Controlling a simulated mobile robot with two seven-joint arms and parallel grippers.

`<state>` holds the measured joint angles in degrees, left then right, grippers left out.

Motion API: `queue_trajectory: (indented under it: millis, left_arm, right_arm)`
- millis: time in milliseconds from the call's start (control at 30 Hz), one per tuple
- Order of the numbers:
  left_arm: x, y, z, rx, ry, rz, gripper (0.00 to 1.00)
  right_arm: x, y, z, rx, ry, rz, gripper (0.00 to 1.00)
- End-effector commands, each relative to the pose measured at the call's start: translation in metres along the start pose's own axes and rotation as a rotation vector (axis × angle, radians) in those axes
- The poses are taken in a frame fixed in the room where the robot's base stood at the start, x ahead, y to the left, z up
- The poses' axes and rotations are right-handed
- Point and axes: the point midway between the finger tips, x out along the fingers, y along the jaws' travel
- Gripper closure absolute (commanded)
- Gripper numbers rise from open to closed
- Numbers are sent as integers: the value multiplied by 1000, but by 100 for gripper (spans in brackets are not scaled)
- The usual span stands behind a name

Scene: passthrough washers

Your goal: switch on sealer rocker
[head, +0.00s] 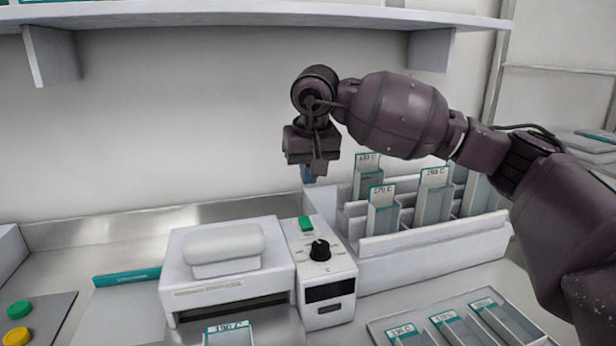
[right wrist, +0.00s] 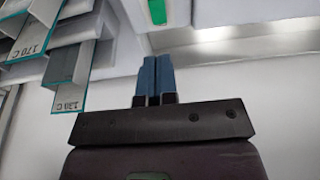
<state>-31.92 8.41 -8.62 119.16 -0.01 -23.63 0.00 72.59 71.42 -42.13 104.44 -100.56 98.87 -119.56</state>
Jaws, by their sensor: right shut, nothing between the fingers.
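The sealer (head: 225,255) is a white box machine on the counter, with a control panel (head: 325,268) on its right side. The green rocker (head: 306,223) is at the top back of that panel, behind a black knob (head: 320,250). The rocker also shows in the right wrist view (right wrist: 157,11) at the top edge. My right gripper (head: 308,174) hangs above and slightly behind the rocker, apart from it. In the right wrist view its blue fingers (right wrist: 155,78) are together and empty. My left gripper is not in view.
A white rack (head: 430,240) with several labelled pouches stands right of the panel. A tray (head: 455,320) of labelled pouches lies in front. Green and yellow buttons (head: 19,309) are at the left. A shelf (head: 250,14) runs above my arm.

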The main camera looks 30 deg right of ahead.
Motion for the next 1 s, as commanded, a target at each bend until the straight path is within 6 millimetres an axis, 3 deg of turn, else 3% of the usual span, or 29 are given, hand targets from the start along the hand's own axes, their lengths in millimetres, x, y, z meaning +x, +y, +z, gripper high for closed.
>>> queue_trajectory:
  millis: [200,333,567,1000]
  left_arm:
    - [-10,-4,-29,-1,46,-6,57]
    - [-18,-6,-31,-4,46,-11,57]
    - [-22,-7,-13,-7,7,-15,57]
    - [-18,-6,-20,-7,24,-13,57]
  right_arm:
    - [-28,-3,-2,-3,58,-5,100]
    - [-38,-5,-4,-1,93,-5,100]
    - [-38,-6,-5,2,111,-2,100]
    - [-26,-6,-6,2,108,-1,100]
